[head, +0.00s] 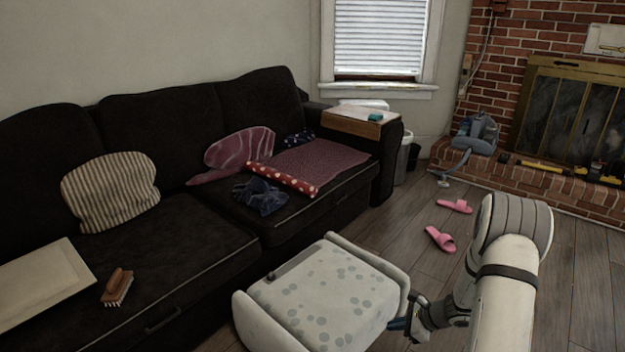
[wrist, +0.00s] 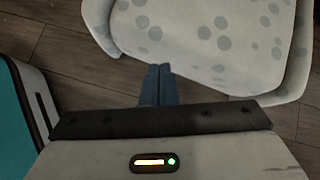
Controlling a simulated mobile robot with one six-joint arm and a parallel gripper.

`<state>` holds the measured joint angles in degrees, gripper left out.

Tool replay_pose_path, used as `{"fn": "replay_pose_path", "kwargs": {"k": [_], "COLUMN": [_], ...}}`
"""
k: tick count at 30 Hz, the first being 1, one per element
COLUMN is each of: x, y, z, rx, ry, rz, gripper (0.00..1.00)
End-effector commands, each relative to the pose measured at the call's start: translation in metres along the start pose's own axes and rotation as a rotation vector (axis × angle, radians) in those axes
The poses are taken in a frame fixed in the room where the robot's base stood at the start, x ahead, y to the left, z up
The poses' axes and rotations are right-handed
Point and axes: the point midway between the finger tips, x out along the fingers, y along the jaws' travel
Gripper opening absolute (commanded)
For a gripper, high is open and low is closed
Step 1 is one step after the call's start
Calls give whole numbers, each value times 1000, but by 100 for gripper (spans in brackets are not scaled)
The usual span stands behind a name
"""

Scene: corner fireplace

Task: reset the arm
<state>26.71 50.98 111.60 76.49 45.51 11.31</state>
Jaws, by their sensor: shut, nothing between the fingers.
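My arm reaches in from the right in the head view, bent at the elbow and angled down to the left. My gripper (head: 398,325) is low, at the right side of a pale armchair or ottoman (head: 322,290) with grey dots. In the wrist view my gripper (wrist: 159,72) shows as two blue fingers side by side, shut with nothing between them. The fingertips are close to the edge of the dotted seat (wrist: 215,35); I cannot tell whether they touch it.
A dark sofa (head: 190,262) fills the left, bearing cushions, a brush (head: 117,287) and a pale board (head: 38,285). Pink slippers (head: 440,239) lie on the wooden floor. A brick fireplace (head: 560,185) stands at the back right. Floor between the dotted seat and hearth is mostly clear.

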Motion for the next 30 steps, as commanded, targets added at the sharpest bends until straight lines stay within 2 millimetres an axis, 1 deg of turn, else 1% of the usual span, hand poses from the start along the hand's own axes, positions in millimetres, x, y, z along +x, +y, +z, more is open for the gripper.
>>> {"fn": "replay_pose_path", "kwargs": {"k": [1, 2, 3, 5, 6, 8, 9, 11, 12, 14, 15, 17, 18, 20, 21, 23, 24, 26, 27, 30], "x": [-33, -45, -60, -84, -100, -124, -140, -164, -180, -204, -220, -244, -260, -284, -300, -324, -339, -363, -378, -413], "y": [-4, -2, 1, 6, 10, 18, 24, 34, 41, 52, 60, 71, 79, 92, 100, 111, 119, 130, 137, 153], "z": [45, 63, 87, 120, 142, 174, 193, 222, 240, 265, 281, 303, 317, 337, 348, 365, 375, 389, 397, 413], "rx": [-91, -143, -214, -317, -384, -488, -555, -655, -723, -823, -888, -986, -1050, -1147, -1210, -1303, -1365, -1456, -1515, -1649], "ry": [4, 7, 13, 22, 28, 40, 48, 63, 74, 93, 106, 128, 144, 169, 188, 219, 240, 276, 300, 363], "rz": [23, 41, 65, 100, 123, 158, 180, 215, 237, 270, 293, 325, 347, 379, 400, 432, 451, 481, 502, 546], "gripper": [0, 0, 0, 0, 0, 0, 0, 0, 0, 0, 0, 0, 0, 0, 0, 0, 0, 0, 0, 0]}}
